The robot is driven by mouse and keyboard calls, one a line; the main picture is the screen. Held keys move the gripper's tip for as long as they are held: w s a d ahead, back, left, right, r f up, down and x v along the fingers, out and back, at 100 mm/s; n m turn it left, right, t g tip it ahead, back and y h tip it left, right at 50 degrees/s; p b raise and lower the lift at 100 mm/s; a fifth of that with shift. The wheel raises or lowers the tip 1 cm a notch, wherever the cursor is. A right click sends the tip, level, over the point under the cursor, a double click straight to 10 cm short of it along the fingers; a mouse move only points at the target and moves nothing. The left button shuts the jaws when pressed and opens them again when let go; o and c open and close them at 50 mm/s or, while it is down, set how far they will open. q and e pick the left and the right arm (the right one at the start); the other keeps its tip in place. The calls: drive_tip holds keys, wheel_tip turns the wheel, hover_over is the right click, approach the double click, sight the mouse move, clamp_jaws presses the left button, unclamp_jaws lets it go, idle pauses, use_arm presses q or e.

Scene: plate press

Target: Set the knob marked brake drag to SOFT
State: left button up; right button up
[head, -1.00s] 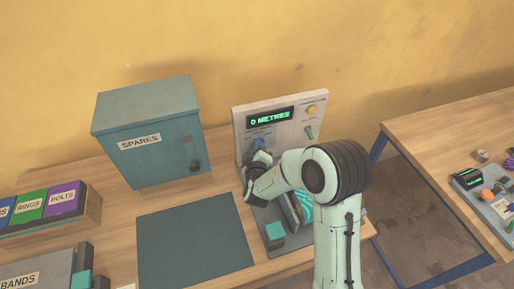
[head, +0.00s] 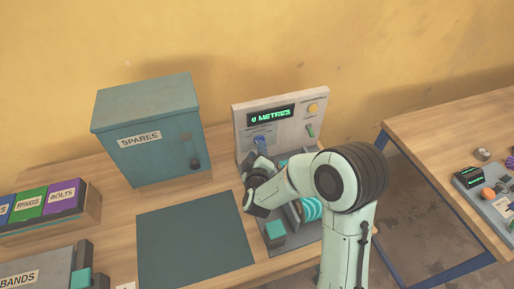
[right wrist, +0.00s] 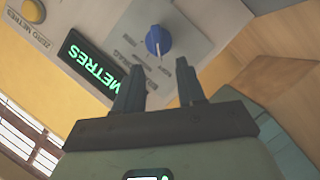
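The blue knob (head: 260,141) is on the upright grey panel (head: 312,133) of the machine, below the green display. In the right wrist view the knob (right wrist: 157,40) shows whole, with a white pointer line toward the bottom of the picture. Small labels lie around it; part of one seems to read DRAG, the others are too small to read surely. My right gripper (right wrist: 157,82) is open and empty, its two fingers apart, short of the knob and not touching it. My left gripper is not in view.
The display (head: 271,115) reads 0 METRES. A yellow button (head: 312,108) and a green switch (head: 310,130) sit to its right. A teal SPARES cabinet (head: 150,130) stands left of the machine. A dark mat (head: 193,240) lies bare in front.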

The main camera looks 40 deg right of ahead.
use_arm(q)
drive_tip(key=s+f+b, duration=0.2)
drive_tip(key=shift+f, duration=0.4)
use_arm(e)
drive_tip(key=v, duration=0.9)
drive_tip(key=shift+s, duration=0.25)
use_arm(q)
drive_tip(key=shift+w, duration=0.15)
use_arm(e)
drive_tip(key=shift+w+a, duration=0.1)
